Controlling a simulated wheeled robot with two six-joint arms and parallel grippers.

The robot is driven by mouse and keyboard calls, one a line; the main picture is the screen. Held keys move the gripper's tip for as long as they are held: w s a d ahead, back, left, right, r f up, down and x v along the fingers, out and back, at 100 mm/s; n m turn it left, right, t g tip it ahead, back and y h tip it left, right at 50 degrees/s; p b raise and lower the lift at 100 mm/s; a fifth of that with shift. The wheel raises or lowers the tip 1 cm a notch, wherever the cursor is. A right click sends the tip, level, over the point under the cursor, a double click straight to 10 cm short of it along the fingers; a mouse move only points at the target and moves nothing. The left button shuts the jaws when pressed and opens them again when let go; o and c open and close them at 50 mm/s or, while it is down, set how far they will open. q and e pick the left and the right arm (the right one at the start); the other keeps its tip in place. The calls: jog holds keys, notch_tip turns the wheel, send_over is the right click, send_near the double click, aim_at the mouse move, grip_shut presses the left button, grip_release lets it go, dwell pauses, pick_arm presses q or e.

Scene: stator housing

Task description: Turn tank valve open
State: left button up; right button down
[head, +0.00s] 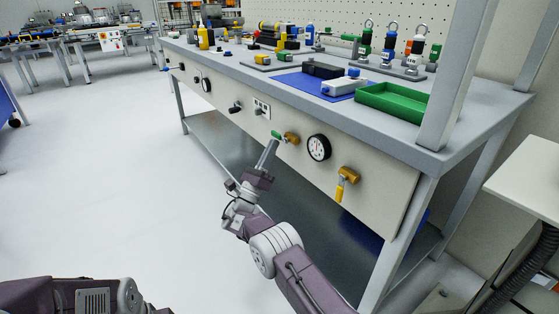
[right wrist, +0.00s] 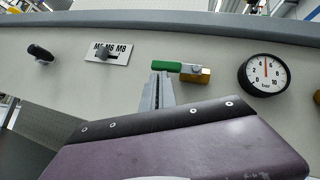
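A brass valve (head: 292,138) with a green lever sits on the bench's front panel, left of a round gauge. The green lever (right wrist: 166,66) lies about level and points left from the brass body (right wrist: 196,75) in the right wrist view. My right gripper (head: 274,145) is at the lever's left end, and its fingertips (right wrist: 159,76) show just below the green grip; I cannot tell whether they touch it. The fingers look close together, but their gap is hidden. A second brass valve (head: 349,174) has a yellow lever hanging down. My left gripper is out of view.
The pressure gauge (head: 319,148) is close to the right of the green valve. A selector knob (right wrist: 103,51) and a black knob (right wrist: 40,52) stick out to its left. The bench top holds a green tray (head: 392,103) and fittings. Open floor lies left.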

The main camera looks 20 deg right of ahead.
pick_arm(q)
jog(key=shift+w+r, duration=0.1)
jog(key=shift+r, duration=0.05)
pick_arm(e)
jog(key=shift+w+a+r, duration=0.1)
jog(key=shift+w+r, duration=0.1)
jog(key=shift+r, duration=0.05)
dwell(0.4)
